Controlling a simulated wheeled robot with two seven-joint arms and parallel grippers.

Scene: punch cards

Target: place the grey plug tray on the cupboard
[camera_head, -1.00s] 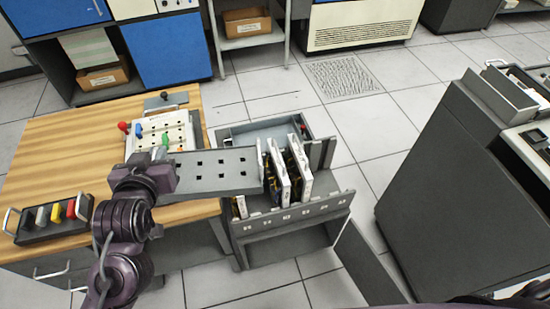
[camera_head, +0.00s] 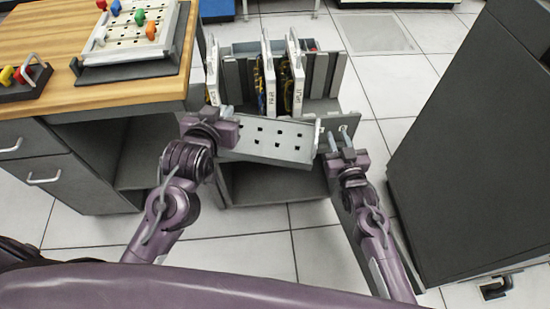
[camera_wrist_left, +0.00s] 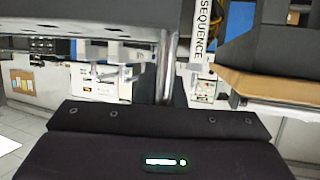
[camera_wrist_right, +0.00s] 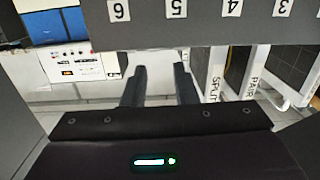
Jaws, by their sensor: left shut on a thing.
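The grey plug tray (camera_head: 268,141), a flat grey tray with square holes and no plugs in it, is in the head view in front of the card rack. My left gripper (camera_head: 228,133) is shut on its left end. In the left wrist view a metal bar (camera_wrist_left: 167,70) stands upright at the jaws; the fingertips are hidden. My right gripper (camera_head: 340,143) is open and empty, close to the tray's right end; I cannot tell whether they touch. Its two fingers show apart in the right wrist view (camera_wrist_right: 158,85). A dark grey cupboard (camera_head: 470,130) stands at the right.
The rack (camera_head: 340,117) holds upright white-edged cards (camera_head: 268,75). Its numbered front panel (camera_wrist_right: 200,28) lies close ahead of my right gripper. A wooden desk (camera_head: 50,40) at the left bears a pegboard (camera_head: 125,45) and a dark tray of coloured plugs (camera_head: 22,90). Tiled floor lies between rack and cupboard.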

